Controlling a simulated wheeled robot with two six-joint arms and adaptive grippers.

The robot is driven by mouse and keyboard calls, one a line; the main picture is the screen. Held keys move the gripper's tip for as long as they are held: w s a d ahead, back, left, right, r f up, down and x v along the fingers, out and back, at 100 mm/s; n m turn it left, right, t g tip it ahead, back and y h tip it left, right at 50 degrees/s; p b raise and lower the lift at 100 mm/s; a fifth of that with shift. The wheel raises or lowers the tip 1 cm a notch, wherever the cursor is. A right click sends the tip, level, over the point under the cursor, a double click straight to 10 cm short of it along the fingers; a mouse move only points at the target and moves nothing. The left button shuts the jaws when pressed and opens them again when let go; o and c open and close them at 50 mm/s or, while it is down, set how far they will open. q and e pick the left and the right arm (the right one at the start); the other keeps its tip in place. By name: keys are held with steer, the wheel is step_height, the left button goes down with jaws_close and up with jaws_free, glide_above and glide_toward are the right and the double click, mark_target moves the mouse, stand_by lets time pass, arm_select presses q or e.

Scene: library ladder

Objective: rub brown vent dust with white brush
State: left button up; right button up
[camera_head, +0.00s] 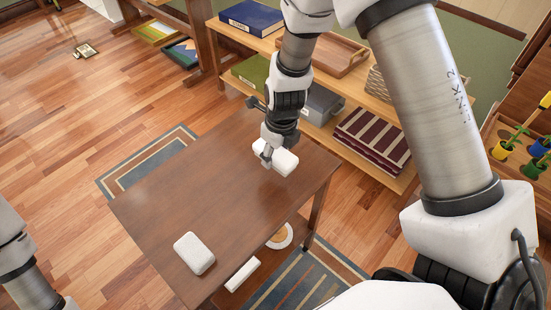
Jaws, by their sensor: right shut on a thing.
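My right gripper (268,154) is shut on a white rounded block (284,161) at the far right part of the dark wooden table (205,195). The block may be the white brush; no bristles show. I cannot tell whether it touches the tabletop. A second white block (194,254) lies at the table's near left end. I cannot make out brown vent dust for certain; a small framed brownish item (86,50) lies on the floor at the far left. My left arm enters at the lower left, with its gripper outside the picture.
A white bar (242,274) and a round plate (280,237) show below the table edge. The middle tabletop is clear.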

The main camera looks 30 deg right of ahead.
steer(key=shift+r, duration=0.85)
steer(key=shift+f, duration=0.1)
steer(key=shift+w, duration=0.1)
